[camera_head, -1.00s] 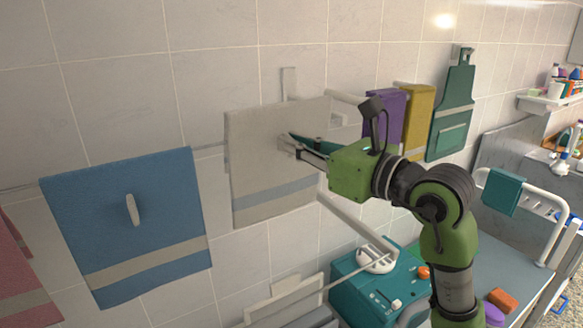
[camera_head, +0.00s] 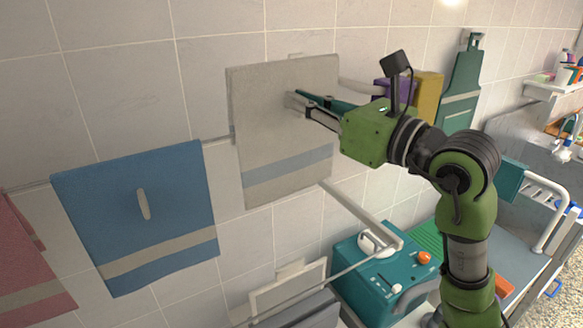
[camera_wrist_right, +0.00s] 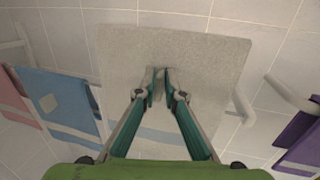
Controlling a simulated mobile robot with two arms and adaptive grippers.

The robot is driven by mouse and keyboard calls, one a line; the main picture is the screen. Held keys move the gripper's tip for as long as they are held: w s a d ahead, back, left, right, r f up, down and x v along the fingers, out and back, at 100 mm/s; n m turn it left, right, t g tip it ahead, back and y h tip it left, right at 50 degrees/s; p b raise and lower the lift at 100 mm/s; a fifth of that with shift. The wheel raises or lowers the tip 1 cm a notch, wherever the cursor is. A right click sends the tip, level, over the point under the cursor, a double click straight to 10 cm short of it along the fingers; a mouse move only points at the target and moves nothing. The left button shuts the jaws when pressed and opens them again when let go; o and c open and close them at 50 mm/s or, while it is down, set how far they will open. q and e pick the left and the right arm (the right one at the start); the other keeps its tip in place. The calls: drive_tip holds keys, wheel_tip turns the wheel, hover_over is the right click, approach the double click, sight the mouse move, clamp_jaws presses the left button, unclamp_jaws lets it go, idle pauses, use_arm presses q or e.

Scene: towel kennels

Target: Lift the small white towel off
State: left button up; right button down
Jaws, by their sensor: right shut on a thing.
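The small white towel (camera_head: 290,135) is pale grey-white with a blue-grey band near its lower edge. It hangs flat and slightly tilted in front of the tiled wall. My right gripper (camera_head: 292,101) is shut on the upper middle of its front face. In the right wrist view the towel (camera_wrist_right: 205,60) fills the middle, and the green fingers of my right gripper (camera_wrist_right: 160,78) close together on a small piece at its centre. What lies behind the towel is hidden. My left gripper is not in view.
A blue towel (camera_head: 135,215) hangs on the rail at left, with a pink towel (camera_head: 25,270) beyond it. Purple (camera_head: 393,90) and yellow (camera_head: 428,92) towels and a green apron (camera_head: 458,105) hang at right. A teal box (camera_head: 372,270) stands below. White bars (camera_head: 350,210) stick out below the towel.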

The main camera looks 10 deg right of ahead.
drive_tip(key=s+d+b, duration=0.2)
drive_tip(key=s+d, duration=0.2)
drive_tip(key=s, duration=0.6)
drive_tip(key=shift+s+d, duration=0.15)
drive_tip(key=shift+s, duration=0.05)
drive_tip(key=shift+f, duration=0.1)
